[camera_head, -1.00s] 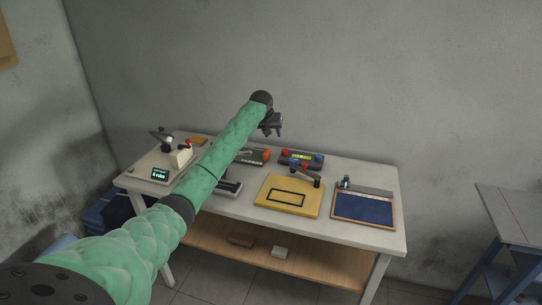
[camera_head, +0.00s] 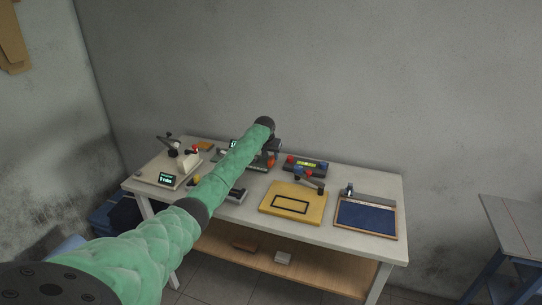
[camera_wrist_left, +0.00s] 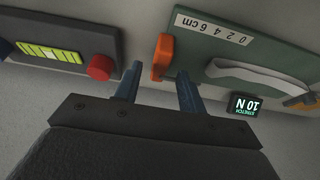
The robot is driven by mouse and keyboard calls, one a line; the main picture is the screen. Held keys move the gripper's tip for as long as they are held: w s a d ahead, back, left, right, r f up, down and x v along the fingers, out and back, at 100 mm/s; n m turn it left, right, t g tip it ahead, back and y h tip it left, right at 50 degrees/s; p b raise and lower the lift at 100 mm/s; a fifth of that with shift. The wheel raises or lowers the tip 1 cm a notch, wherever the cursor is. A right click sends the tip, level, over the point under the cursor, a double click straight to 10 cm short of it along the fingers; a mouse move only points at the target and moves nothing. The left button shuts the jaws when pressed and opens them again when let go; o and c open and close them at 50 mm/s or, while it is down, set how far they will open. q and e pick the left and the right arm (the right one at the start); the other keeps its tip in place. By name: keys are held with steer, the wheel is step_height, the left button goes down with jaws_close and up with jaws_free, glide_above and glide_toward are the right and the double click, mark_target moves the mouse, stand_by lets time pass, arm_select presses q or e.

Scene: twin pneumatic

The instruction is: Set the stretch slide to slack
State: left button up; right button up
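The slide also shows in the head view (camera_head: 270,161), just below my left gripper (camera_head: 274,147). In the left wrist view my left gripper (camera_wrist_left: 160,72) is open, its blue fingers apart on either side of the orange block's line. I cannot tell whether they touch it. My right gripper is out of view.
A control box (camera_head: 306,164) with a red knob (camera_wrist_left: 100,66) stands beside the slide. A yellow board (camera_head: 292,204), a blue panel (camera_head: 366,218) and a beige lever device (camera_head: 160,170) share the white table (camera_head: 330,240). My left arm covers the table's middle left.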

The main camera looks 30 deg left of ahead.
arm_select(q)
steer(key=shift+x, duration=0.9)
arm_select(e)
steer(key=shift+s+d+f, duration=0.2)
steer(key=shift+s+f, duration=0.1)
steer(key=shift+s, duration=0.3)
arm_select(q)
jaws_close()
steer(key=shift+a, duration=0.3)
steer(key=a, duration=0.1)
steer(key=s+a, duration=0.1)
steer(key=a, duration=0.1)
steer(key=shift+a, duration=0.3)
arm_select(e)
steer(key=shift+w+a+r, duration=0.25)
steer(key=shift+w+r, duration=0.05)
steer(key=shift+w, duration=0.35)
arm_select(q)
steer(key=shift+c, duration=1.2)
jaws_free()
steer(key=shift+o, duration=1.2)
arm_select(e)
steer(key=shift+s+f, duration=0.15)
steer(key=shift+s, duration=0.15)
